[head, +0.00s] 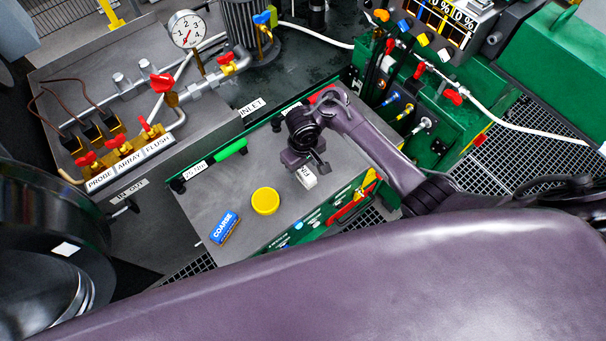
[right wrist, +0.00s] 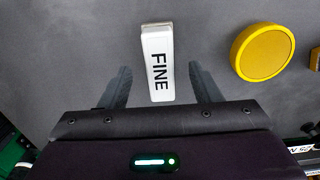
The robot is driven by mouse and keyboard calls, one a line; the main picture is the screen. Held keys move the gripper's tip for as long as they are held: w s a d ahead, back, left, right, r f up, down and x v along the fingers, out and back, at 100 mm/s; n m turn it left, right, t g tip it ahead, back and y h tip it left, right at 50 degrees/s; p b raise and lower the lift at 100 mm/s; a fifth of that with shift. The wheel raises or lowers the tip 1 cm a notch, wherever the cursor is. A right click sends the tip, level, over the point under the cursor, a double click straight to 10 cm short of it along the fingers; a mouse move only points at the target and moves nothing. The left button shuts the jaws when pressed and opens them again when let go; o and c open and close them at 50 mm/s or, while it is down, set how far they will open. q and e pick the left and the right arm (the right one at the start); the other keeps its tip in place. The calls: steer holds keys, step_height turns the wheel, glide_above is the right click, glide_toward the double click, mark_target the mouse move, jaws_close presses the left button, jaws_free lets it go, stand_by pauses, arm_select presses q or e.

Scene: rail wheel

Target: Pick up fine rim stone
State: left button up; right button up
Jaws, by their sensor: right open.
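The fine rim stone (head: 307,178) is a small white block lying on the grey bench top. In the right wrist view the fine stone (right wrist: 157,62) shows the word FINE. My right gripper (head: 305,162) is above the stone in the head view. In the right wrist view my right gripper (right wrist: 160,85) is open, with one finger on each side of the stone's near end and gaps on both sides. I cannot tell how high the fingers are above the bench. My left gripper is not in view.
A yellow round tin (head: 265,201) and a blue block marked COARSE (head: 224,227) lie on the bench top (head: 225,185) left of the stone. A green-handled tool (head: 231,149) lies along the bench's back edge. Hand tools (head: 352,200) hang at the front side.

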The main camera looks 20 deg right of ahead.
mark_target(303, 170)
step_height(303, 170, down, 3)
steer(key=shift+r, duration=0.2)
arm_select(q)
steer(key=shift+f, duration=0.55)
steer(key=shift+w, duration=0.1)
arm_select(e)
steer(key=c, duration=1.2)
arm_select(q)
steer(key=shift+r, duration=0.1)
arm_select(e)
steer(key=shift+r, duration=0.15)
